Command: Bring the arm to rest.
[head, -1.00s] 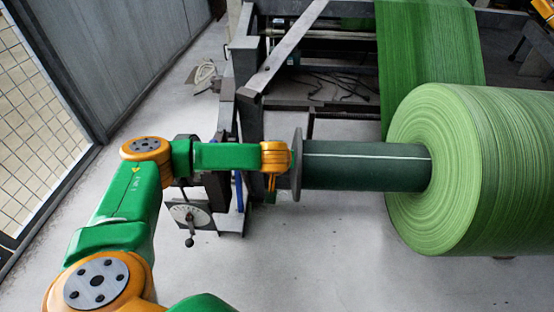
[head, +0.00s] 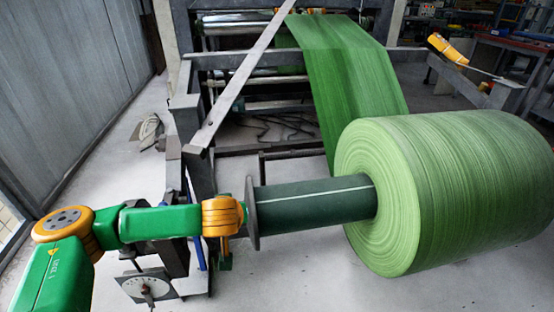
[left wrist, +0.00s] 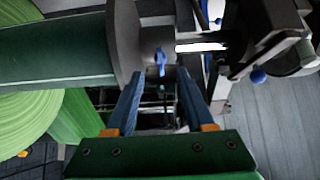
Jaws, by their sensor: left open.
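My left arm comes in from the left in the head view, its orange wrist beside the grey disc (head: 252,213) on the end of the dark green core tube (head: 315,203). In the left wrist view my left gripper (left wrist: 159,76) is open, its two blue-grey fingers apart with nothing clearly held between them. A small blue lever (left wrist: 160,62) shows just beyond the fingertips, in front of the disc; I cannot tell whether they touch it. In the head view the fingers are largely hidden by the wrist. My right gripper is in neither view.
The large green fabric roll (head: 455,190) sits on the tube at the right, its web (head: 345,75) running up into the machine. A grey frame post and slanted bar (head: 240,85) stand close behind my wrist. A dial plate (head: 146,288) is below my forearm. Pale floor lies around.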

